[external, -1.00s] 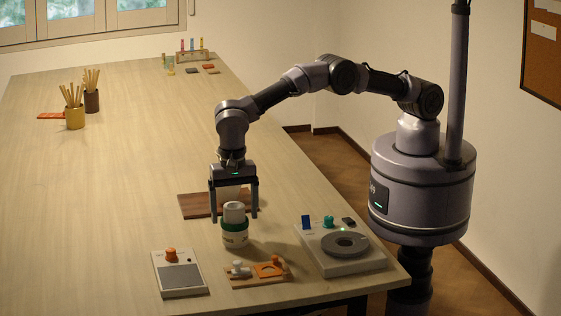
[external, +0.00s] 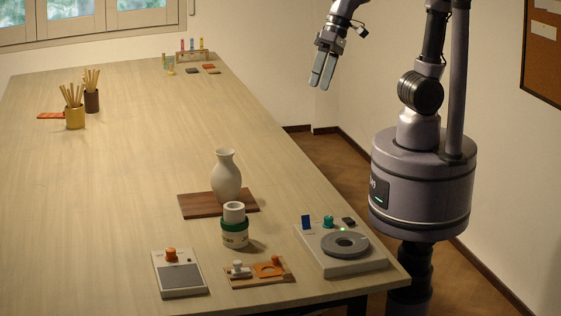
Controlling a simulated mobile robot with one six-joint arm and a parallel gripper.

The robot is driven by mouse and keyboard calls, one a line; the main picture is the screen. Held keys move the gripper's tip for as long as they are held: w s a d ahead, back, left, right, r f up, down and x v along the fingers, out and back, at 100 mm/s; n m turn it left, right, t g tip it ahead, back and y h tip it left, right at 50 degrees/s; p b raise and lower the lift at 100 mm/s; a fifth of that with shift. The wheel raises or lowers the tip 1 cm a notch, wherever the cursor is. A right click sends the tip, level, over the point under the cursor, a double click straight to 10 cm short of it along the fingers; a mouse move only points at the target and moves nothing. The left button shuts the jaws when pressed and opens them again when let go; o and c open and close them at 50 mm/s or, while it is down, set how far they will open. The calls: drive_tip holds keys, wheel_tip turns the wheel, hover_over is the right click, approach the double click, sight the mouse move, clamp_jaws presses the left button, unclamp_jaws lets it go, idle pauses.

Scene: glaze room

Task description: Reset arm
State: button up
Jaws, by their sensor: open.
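My gripper (external: 321,83) is raised beyond the table's right edge, near the top of the picture. Its two fingers point down and slightly left, and it is open and empty. My arm is folded up close to my base, and its top part is cut off by the picture's upper edge. A white vase (external: 226,178) stands upright on a dark wooden board (external: 194,206), well away from my gripper.
In front of the board stands a white jar with a green band (external: 235,232). A grey pad device (external: 181,277), a small wooden rack (external: 260,280) and a turntable device (external: 345,262) line the near edge. Brush pots (external: 75,118) stand far left. The table's middle is clear.

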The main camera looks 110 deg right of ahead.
drive_tip(key=s+d+f+n+t, duration=0.2)
drive_tip(key=s+f+n, duration=0.15)
drive_tip(key=s, duration=0.75)
wheel_tip(320, 180, down, 13)
drive_tip(key=b, duration=1.1)
drive_tip(key=shift+a+b, duration=0.25)
drive_tip(key=shift+b, duration=0.15)
drive_tip(key=shift+f, duration=0.1)
